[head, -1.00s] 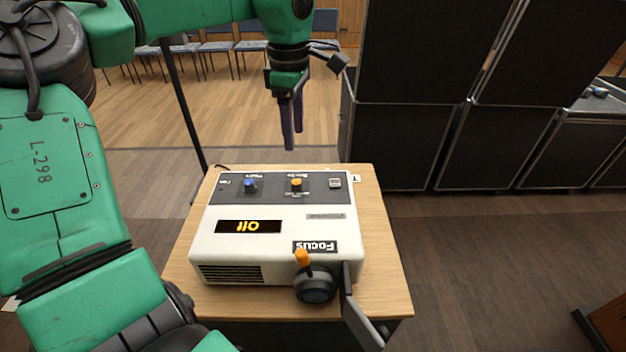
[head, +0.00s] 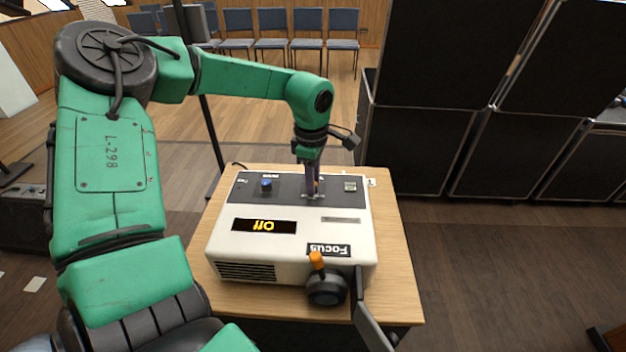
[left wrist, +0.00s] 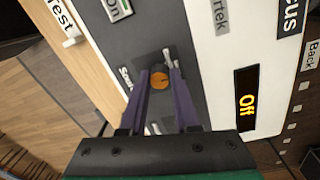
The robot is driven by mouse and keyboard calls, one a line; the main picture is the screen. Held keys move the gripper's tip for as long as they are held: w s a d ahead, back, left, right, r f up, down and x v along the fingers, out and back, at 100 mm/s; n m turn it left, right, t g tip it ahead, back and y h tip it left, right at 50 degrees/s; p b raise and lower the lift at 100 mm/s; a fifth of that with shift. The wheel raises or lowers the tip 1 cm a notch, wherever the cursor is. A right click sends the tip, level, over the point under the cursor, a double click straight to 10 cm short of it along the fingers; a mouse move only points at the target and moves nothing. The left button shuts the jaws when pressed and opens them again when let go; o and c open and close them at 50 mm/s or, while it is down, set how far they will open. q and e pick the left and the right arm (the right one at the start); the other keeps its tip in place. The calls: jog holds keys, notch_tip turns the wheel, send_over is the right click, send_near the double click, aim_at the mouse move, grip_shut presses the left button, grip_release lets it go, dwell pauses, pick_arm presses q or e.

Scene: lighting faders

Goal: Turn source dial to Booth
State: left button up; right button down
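The source dial is an orange knob on the grey top strip of a white projector-like unit (head: 225,240). In the left wrist view the orange dial (left wrist: 159,82) shows between my two purple fingers. In the head view my left gripper (head: 313,190) reaches straight down to the dial and mostly hides it. The fingers straddle the dial, one on each side, with what looks like a thin gap. A small pale lever-like piece (left wrist: 168,57) shows beside the dial. The dial's position labels are mostly covered or too small to read. My right gripper is not in view.
The unit stands on a small wooden table (head: 400,285). A blue knob (head: 266,184) is left of the dial, and a light switch (head: 350,186) is right. A display (head: 263,226) reads Off. A dark focus knob with orange handle (head: 327,287) is at the front. Black cases (head: 415,150) stand behind right.

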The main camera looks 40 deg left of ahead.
pick_arm(q)
grip_shut()
jog(key=shift+f+n+b, duration=0.2)
jog(key=shift+n+b, duration=0.7)
jog(key=shift+b, duration=0.25)
jog(key=shift+n+b, duration=0.65)
jog(key=shift+n, duration=0.15)
jog(key=n+b, duration=0.1)
jog(key=n, duration=0.1)
jog(key=shift+n, duration=0.3)
jog(key=shift+w+r+n+b, duration=0.1)
jog(key=shift+r+n+b, duration=0.1)
jog(key=shift+n+b, duration=1)
jog(key=shift+n+p, duration=0.3)
jog(key=shift+n, duration=0.1)
